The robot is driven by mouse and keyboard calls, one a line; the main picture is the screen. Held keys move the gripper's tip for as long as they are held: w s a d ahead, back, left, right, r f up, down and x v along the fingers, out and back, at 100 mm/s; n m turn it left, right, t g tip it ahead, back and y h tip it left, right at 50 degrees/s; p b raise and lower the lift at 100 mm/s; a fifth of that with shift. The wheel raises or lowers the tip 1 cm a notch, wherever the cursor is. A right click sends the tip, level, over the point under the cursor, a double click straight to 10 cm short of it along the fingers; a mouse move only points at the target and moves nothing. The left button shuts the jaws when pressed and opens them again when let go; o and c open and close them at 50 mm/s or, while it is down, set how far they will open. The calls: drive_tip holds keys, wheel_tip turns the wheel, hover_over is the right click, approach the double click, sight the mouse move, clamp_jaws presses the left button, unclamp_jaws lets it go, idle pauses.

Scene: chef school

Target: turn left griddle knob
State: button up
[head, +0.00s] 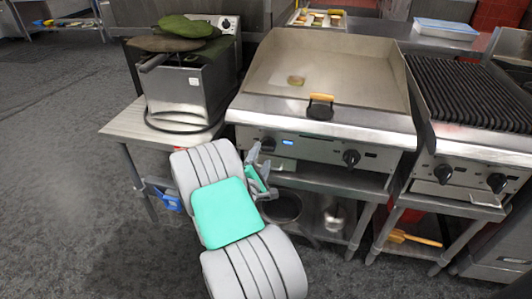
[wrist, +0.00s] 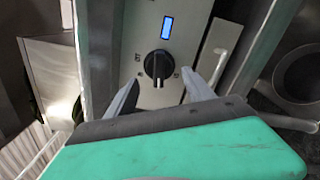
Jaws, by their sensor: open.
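The griddle (head: 335,75) stands in the middle of the head view, with knobs on its steel front panel. The left griddle knob (head: 267,144) is black and shows just beyond my gripper. In the wrist view the left knob (wrist: 159,66) is round with an upright grip bar, below a lit blue display (wrist: 167,27). My gripper (head: 262,165) is at the left end of the panel. In the wrist view my gripper (wrist: 165,90) has its fingers apart, one on each side of the knob. Whether either finger touches the knob I cannot tell.
The right griddle knob (head: 351,158) is farther along the panel. A ribbed grill (head: 470,95) with its own knobs stands to the right. A fryer (head: 190,95) with green and brown items on top is at left. The grey floor (head: 60,170) is clear at left.

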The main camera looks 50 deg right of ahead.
sight(264, 151)
drive_tip(key=x, duration=0.6)
drive_tip(key=shift+r, duration=0.1)
drive_tip(key=shift+c, duration=0.5)
drive_tip(key=c, duration=1)
